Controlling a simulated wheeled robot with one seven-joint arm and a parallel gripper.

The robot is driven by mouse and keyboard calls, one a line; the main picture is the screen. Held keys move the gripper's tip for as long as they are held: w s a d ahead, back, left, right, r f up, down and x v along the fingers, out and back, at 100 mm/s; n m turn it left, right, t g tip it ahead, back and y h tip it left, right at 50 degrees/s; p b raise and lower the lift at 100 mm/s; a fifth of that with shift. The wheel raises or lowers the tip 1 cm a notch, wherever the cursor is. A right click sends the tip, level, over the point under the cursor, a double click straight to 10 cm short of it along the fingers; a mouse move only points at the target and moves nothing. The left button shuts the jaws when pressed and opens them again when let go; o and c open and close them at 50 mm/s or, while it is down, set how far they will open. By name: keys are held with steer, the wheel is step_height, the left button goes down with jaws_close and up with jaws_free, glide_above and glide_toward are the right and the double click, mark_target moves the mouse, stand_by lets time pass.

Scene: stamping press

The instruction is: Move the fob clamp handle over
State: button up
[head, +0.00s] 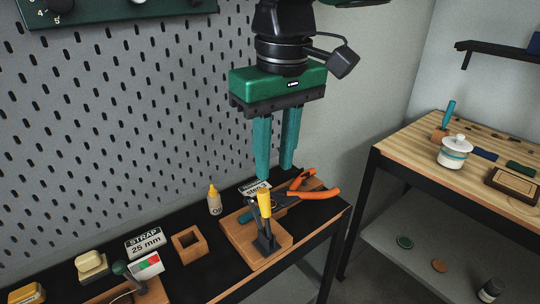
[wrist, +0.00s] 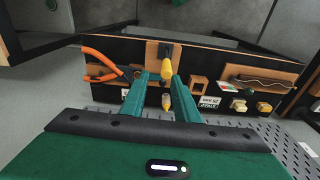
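The clamp with a yellow handle grip (head: 264,203) stands on a square wooden base (head: 240,235) near the bench's right end. Its dark lever is raised, with the yellow grip at the top. My gripper (head: 275,172) points down above the clamp, its two teal fingers apart and nothing between them in the head view. In the wrist view the yellow grip (wrist: 166,68) shows between and just beyond the fingertips (wrist: 160,78). I cannot tell the exact height gap. A blue-dark fitting partly hides the clamp's base.
Orange-handled pliers (head: 318,192) lie right beside the clamp. A small yellow-capped bottle (head: 214,201), a wooden square holder (head: 189,244) and a strap label (head: 145,243) stand to the left. A pegboard (head: 110,130) rises behind. A second wooden table (head: 400,145) stands at right.

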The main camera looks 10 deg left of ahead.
mark_target(265, 192)
steer(key=shift+s+a, duration=0.4)
steer(key=shift+a, duration=0.1)
steer(key=shift+a+f, duration=0.1)
steer(key=f, duration=0.7)
steer(key=shift+w+a, duration=0.15)
steer(key=shift+a, duration=0.05)
steer(key=shift+f, duration=0.3)
steer(key=shift+c, duration=0.3)
steer(key=shift+w+r, duration=0.1)
steer(key=c, duration=0.5)
